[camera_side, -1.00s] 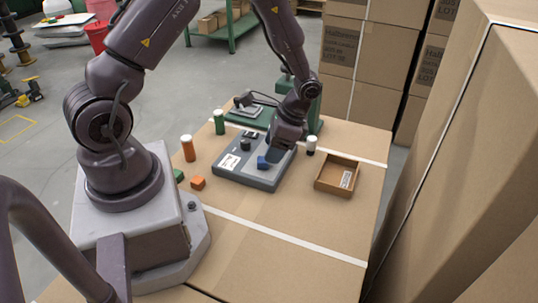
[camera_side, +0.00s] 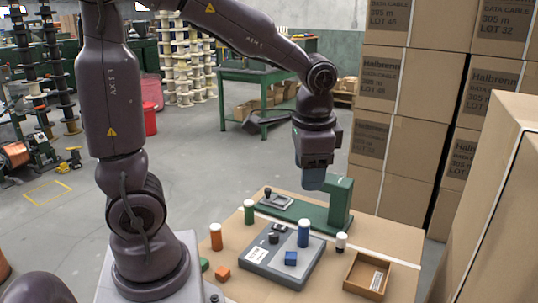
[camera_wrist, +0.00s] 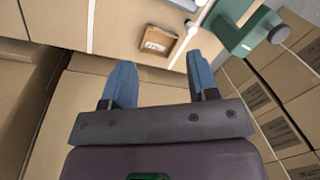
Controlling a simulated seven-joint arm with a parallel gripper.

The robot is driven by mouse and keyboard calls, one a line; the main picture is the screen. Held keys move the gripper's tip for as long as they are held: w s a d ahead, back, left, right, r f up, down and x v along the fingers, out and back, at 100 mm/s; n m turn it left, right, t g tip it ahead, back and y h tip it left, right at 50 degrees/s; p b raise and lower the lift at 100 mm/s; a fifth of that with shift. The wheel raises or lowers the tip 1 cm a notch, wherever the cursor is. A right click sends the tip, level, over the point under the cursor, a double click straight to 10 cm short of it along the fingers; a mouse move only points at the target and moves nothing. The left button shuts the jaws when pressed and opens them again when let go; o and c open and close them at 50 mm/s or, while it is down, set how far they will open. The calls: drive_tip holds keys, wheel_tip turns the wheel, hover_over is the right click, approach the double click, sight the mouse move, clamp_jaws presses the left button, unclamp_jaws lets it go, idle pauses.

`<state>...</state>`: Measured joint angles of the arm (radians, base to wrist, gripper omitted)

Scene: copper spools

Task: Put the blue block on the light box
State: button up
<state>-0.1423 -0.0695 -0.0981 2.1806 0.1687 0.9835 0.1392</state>
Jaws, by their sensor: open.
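The blue block (camera_side: 291,258) rests on the flat grey box (camera_side: 262,268), near its right side. This grey box, with a white label and dark knobs, appears to be the light box. My gripper (camera_side: 312,182) is high above the table, behind and above the block and clear of it. In the wrist view my gripper's two blue fingers (camera_wrist: 160,80) are spread wide with nothing between them. The blue block and grey box do not show in the wrist view.
A blue white-capped bottle (camera_side: 303,234) stands close behind the block. A green press (camera_side: 338,205) stands behind. Orange (camera_side: 222,273) and green (camera_side: 204,264) blocks lie left.

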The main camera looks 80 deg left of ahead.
drive_tip(key=s+d+r+n+t+h, duration=0.1)
drive_tip(key=s+d+r+n+t, duration=0.1)
drive_tip(key=s+r+t, duration=0.3)
drive_tip(key=s+d+r, duration=0.1)
drive_tip(key=s, duration=0.3)
drive_tip(key=shift+d+h, duration=0.35)
drive_tip(key=shift+h, duration=0.05)
